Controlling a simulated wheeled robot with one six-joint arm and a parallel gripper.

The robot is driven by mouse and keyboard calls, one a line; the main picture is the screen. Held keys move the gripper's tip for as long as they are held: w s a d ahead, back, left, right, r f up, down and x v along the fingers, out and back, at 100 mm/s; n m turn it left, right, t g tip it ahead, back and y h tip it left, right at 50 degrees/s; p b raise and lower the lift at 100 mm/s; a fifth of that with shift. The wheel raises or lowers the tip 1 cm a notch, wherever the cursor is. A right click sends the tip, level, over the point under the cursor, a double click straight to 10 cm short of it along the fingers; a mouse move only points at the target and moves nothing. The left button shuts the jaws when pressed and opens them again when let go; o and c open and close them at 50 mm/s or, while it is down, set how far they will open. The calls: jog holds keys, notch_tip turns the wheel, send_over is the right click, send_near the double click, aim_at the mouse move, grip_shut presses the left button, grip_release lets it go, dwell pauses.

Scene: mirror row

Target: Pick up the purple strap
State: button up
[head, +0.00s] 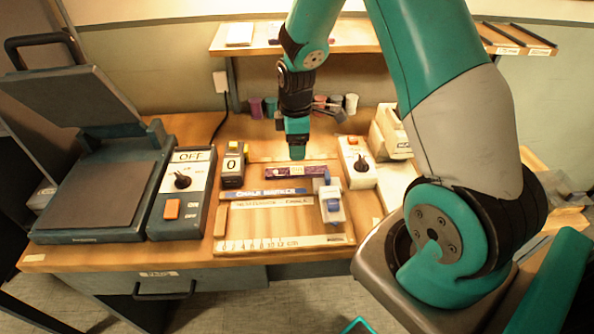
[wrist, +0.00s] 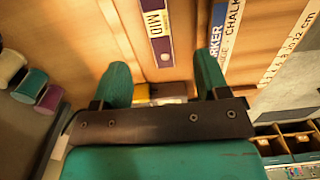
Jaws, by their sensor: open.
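The purple strap (head: 285,173) lies flat on the desk in the head view, left to right, with a pale label near its middle. In the wrist view a purple strip with a white label reading MID (wrist: 157,30) runs up out of the top edge. My gripper (head: 297,153) points down from above, just behind the strap in the head view. In the wrist view my gripper (wrist: 161,72) is open and empty, with the strip's near end showing between and beyond its fingers. The strap's far end is outside the wrist view.
A blue chalk marker strip (head: 262,194) and a ruler (head: 285,243) lie in front. A counter block (head: 232,168) stands left, a dial box (head: 356,162) right, a white and blue item (head: 332,205) front right. Spools (head: 270,106) stand behind, and a heat press (head: 105,185) is far left.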

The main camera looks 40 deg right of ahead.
aim_at(297, 170)
jog(key=f, duration=0.4)
jog(key=f+p, duration=0.1)
jog(key=f, duration=0.4)
jog(key=shift+w+d, duration=0.1)
jog(key=shift+d, duration=0.1)
jog(key=shift+c, duration=0.5)
jog(key=c, duration=1)
notch_tip(297, 170, up, 20)
jog(key=b, duration=0.1)
